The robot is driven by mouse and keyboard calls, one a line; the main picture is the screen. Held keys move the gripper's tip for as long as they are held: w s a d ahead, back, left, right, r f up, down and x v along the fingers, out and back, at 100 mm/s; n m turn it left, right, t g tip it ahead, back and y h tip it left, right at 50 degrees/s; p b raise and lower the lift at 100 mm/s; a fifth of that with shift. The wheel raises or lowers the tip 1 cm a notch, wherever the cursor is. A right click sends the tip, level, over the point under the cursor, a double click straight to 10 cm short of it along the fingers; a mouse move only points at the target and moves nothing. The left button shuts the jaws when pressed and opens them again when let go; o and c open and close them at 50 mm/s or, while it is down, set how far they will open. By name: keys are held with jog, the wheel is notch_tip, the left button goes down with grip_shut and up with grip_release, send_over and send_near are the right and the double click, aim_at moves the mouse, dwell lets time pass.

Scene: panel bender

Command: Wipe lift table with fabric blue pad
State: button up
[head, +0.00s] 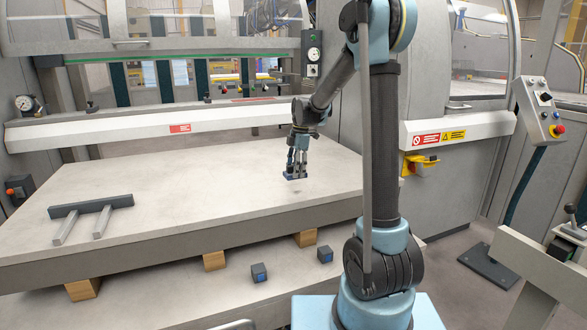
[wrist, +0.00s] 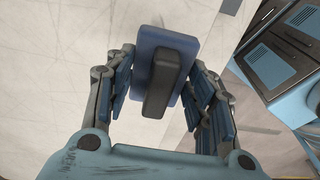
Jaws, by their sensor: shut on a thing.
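My gripper (head: 297,172) is shut on the blue pad (head: 294,177) over the right part of the lift table (head: 205,205), a wide pale slab. In the wrist view my gripper (wrist: 160,85) has its fingers on both sides of the pad (wrist: 144,48), around its dark raised grip (wrist: 163,82). The pad's blue face points down toward the pale scratched top (wrist: 60,60). In the head view the pad is small and looks a little above the table top; I cannot tell for certain whether it touches.
A dark bar with two prongs (head: 92,207) lies on the table's left part. Two small dark blocks with blue faces (head: 259,272) (head: 325,254) sit on the lower ledge in front. Wooden blocks (head: 214,261) support the table. A white machine beam (head: 150,128) runs behind. The table's middle is clear.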

send_over(294, 194)
jog(key=shift+w+d+f, duration=0.1)
jog(key=shift+w+f, duration=0.05)
jog(key=shift+f, duration=1.2)
jog(key=shift+w+d+f, duration=0.1)
jog(key=shift+w+f, duration=0.05)
jog(key=shift+f, duration=1.2)
jog(key=shift+w+d+f, duration=0.1)
jog(key=shift+d+f, duration=0.15)
jog(key=shift+f, duration=0.45)
jog(key=shift+w+d+f, duration=0.1)
jog(key=shift+d+f, duration=0.1)
jog(key=shift+f, duration=0.5)
jog(key=shift+c, duration=0.8)
jog(key=shift+w+d, duration=0.25)
jog(key=shift+d, duration=0.35)
jog(key=shift+w+d, duration=0.2)
jog(key=shift+d, duration=0.4)
jog(key=shift+s+a, duration=0.1)
jog(key=shift+a, duration=0.1)
jog(key=shift+s+a+r, duration=0.1)
jog(key=shift+s+a, duration=0.1)
jog(key=shift+a, duration=0.25)
jog(key=shift+s+a, duration=0.25)
jog(key=shift+a, duration=0.3)
jog(key=shift+s+a, duration=0.2)
jog(key=shift+a, duration=0.3)
jog(key=shift+r, duration=4.1)
